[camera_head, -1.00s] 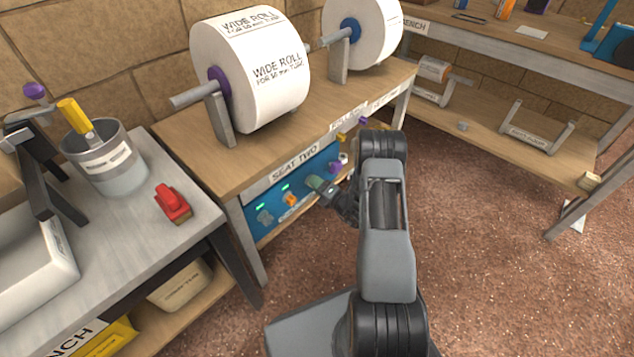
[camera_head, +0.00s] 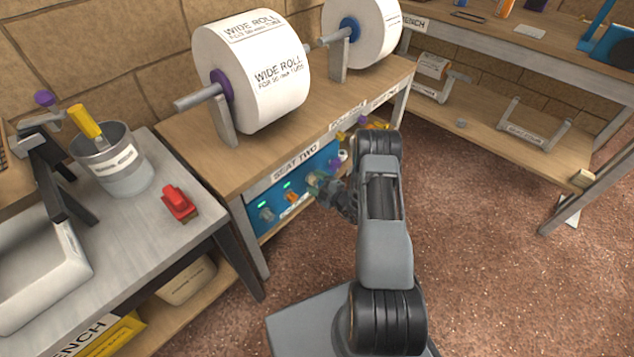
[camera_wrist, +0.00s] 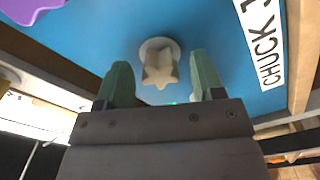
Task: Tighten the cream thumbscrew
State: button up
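The cream thumbscrew (camera_wrist: 160,66) is a star-shaped knob on a round pale collar, set in a blue panel (camera_wrist: 100,30). In the wrist view my gripper (camera_wrist: 160,82) is open, with one green finger on each side below the knob. The knob stands just beyond the gap between the fingertips, apart from both. In the head view my gripper (camera_head: 316,183) is at the blue panel (camera_head: 257,222) under the "SEAT TWO" label. The cream knob cannot be told apart clearly there, being close to the gripper.
On the panel are an orange knob (camera_head: 291,196), a grey knob (camera_head: 267,214) and a purple knob (camera_head: 334,162); a purple one shows in the wrist view (camera_wrist: 30,8). A wide paper roll (camera_head: 262,75) stands above. A side bench (camera_head: 150,235) is left; the floor right is clear.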

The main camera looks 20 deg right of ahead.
aim_at(316, 182)
jog(key=shift+s, duration=0.1)
dwell(0.5)
jog(key=shift+p+v, duration=0.55)
jog(key=shift+v, duration=1.35)
jog(key=n+b, duration=0.1)
jog(key=n, duration=0.4)
jog(key=shift+f, duration=0.1)
jog(key=n+b, duration=0.1)
jog(key=n, duration=0.2)
jog(key=n+b, duration=0.1)
jog(key=n, duration=0.3)
jog(key=shift+b+x, duration=0.35)
jog(key=shift+x, duration=1.7)
